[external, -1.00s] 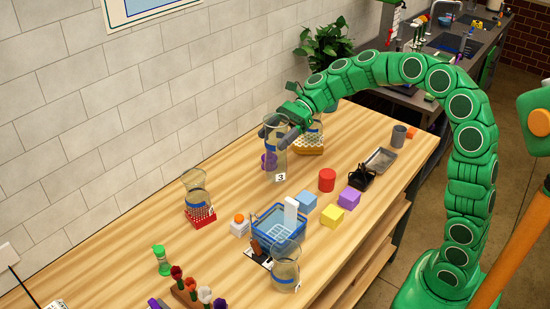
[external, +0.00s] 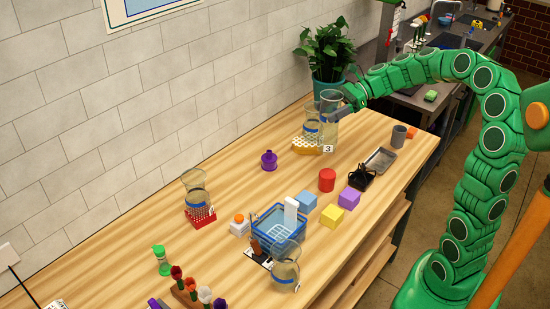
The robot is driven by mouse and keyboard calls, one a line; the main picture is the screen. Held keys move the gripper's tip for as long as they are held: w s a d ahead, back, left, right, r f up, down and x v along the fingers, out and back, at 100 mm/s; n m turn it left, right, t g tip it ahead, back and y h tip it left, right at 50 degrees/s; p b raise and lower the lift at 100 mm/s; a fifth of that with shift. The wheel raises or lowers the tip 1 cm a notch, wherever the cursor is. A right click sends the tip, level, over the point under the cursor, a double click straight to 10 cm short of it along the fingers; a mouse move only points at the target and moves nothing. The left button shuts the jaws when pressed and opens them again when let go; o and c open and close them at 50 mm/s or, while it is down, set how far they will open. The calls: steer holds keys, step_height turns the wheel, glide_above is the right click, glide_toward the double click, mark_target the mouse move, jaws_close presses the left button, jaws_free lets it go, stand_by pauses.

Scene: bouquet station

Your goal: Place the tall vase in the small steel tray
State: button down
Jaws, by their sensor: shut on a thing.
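The tall vase (external: 332,133) is clear glass with a blue band and a tag marked 3. My gripper (external: 338,113) is shut on its upper part and holds it upright at the far part of the wooden table. I cannot tell whether its bottom is clear of the table. It overlaps another glass vase (external: 310,128) behind it, which stands at a yellow honeycomb-like base (external: 302,149). The small steel tray (external: 381,159) is grey and shallow. It looks empty and lies to the right of the held vase, near the table's right edge.
A grey cup (external: 399,136) and orange block (external: 411,132) stand beyond the tray. A black holder (external: 361,178) and red cylinder (external: 327,180) are nearer. A plant (external: 326,50) stands behind the vases. A purple bottle-like object (external: 268,161) has free table around it.

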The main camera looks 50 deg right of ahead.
steer(key=s+d+m+t+h, duration=0.6)
steer(key=s+d+m, duration=0.2)
steer(key=s+d, duration=1.25)
steer(key=w+d+f, duration=0.4)
steer(key=w+f, duration=0.2)
steer(key=f, duration=0.3)
steer(key=w+d+f, duration=0.5)
steer(key=w+f, duration=0.1)
steer(key=f, duration=0.4)
steer(key=shift+h, duration=0.4)
steer(key=shift+f+n, duration=0.1)
steer(key=shift+n, duration=0.2)
steer(key=shift+c, duration=0.3)
jaws_free()
